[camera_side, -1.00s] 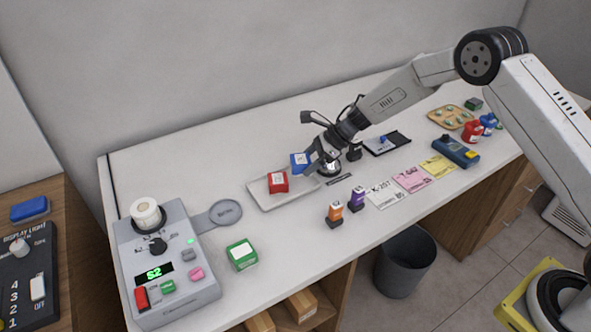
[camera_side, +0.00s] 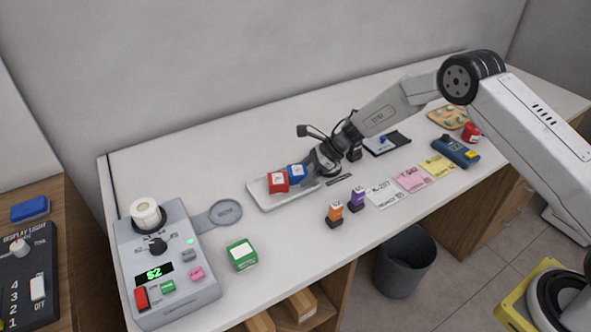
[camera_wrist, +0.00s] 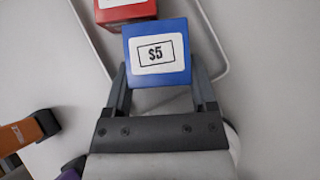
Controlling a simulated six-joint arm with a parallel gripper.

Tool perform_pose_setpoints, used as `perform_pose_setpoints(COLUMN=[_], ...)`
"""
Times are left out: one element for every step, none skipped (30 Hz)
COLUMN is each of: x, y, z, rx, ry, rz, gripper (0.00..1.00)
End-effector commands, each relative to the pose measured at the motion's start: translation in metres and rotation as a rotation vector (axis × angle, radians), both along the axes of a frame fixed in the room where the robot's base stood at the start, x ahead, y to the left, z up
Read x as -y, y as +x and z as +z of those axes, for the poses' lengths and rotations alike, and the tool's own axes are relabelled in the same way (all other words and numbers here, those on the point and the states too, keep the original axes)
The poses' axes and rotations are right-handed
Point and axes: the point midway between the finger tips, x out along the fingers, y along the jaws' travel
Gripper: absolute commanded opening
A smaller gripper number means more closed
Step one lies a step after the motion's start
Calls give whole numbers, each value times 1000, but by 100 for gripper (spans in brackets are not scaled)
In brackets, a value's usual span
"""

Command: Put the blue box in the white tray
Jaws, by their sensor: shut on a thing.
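The blue box (camera_side: 297,172) has a white label, which reads "$5" in the wrist view (camera_wrist: 157,50). My gripper (camera_side: 311,170) is shut on it, with one finger on each side in the wrist view (camera_wrist: 160,88). The box is over the white tray (camera_side: 268,205), low and close beside the red box (camera_side: 278,183). I cannot tell whether its underside touches the tray. The tray's rim also shows in the wrist view (camera_wrist: 221,52). The red box sits in the tray and shows partly at the top of the wrist view (camera_wrist: 122,10).
A green box (camera_side: 242,255) and a grey control device (camera_side: 165,270) stand to the left. Cards lie to the right. The counter behind the tray is clear.

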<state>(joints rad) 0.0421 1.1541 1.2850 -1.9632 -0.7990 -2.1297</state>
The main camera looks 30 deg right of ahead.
Motion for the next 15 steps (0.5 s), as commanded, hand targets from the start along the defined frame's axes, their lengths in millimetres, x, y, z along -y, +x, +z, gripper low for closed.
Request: perform_pose_setpoints(x=[0, 0, 0, 0, 0, 0, 0, 0, 0, 0, 0, 0, 0, 0, 0], y=[0, 0, 0, 0, 0, 0, 0, 0, 0, 0, 0, 0, 0, 0, 0], z=[0, 1, 1, 1, 0, 0, -1, -1, -2, -3, -2, -2, -2, -2, -2], rx=[1, 1, 1, 1, 1, 1, 1, 0, 0, 0, 0, 0, 0, 0, 1], ry=[-1, -1, -1, -1, -1, -1, 0, 0, 0, 0, 0, 0, 0, 0, 0], rz=[0, 0, 0, 0, 0, 0, 1, 0, 0, 0, 0, 0, 0, 0, 1], gripper=[2, 2, 2, 2, 2, 2, 2, 2, 2, 76, 85, 98, 100, 100, 100])
